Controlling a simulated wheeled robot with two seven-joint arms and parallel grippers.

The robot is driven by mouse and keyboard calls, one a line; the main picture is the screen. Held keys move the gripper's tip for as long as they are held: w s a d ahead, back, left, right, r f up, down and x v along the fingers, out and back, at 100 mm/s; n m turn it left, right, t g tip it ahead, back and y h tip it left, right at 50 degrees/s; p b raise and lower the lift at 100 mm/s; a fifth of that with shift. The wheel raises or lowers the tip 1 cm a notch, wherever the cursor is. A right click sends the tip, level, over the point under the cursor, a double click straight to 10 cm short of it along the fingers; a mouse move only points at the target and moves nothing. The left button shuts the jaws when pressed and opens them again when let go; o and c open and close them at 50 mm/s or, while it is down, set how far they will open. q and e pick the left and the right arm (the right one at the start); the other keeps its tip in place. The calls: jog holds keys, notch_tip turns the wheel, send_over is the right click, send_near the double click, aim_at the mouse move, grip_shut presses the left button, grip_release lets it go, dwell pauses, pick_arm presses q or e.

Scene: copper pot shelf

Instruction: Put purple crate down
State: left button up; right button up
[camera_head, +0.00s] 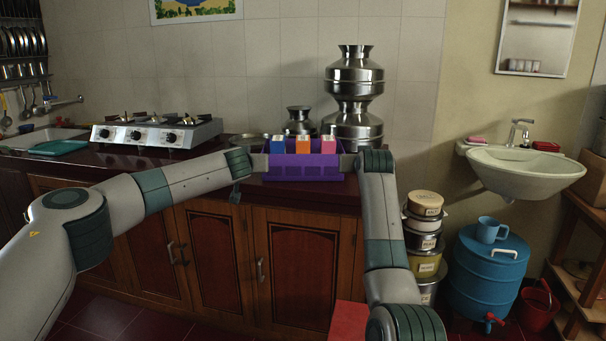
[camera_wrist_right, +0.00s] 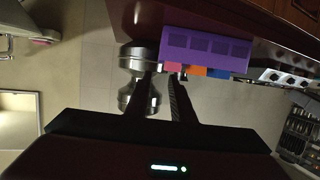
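The purple crate (camera_head: 305,173) is upright at the front part of the dark red counter, with a blue, an orange and a pink carton standing in it. My left gripper (camera_head: 260,162) is at its left end wall and my right gripper (camera_head: 348,162) at its right end wall. In the right wrist view, my right fingers (camera_wrist_right: 165,76) straddle the end of the crate (camera_wrist_right: 205,48). Both grippers appear shut on the end walls, though the left fingertips are small and partly hidden. I cannot tell whether the crate's underside touches the counter.
Stacked steel pots (camera_head: 355,98) and a smaller pot (camera_head: 299,121) stand behind the crate. A steel plate (camera_head: 249,141) lies at its back left, and a gas stove (camera_head: 157,131) stands farther left.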

jog(key=v, duration=0.9)
jog(key=shift+s, duration=0.25)
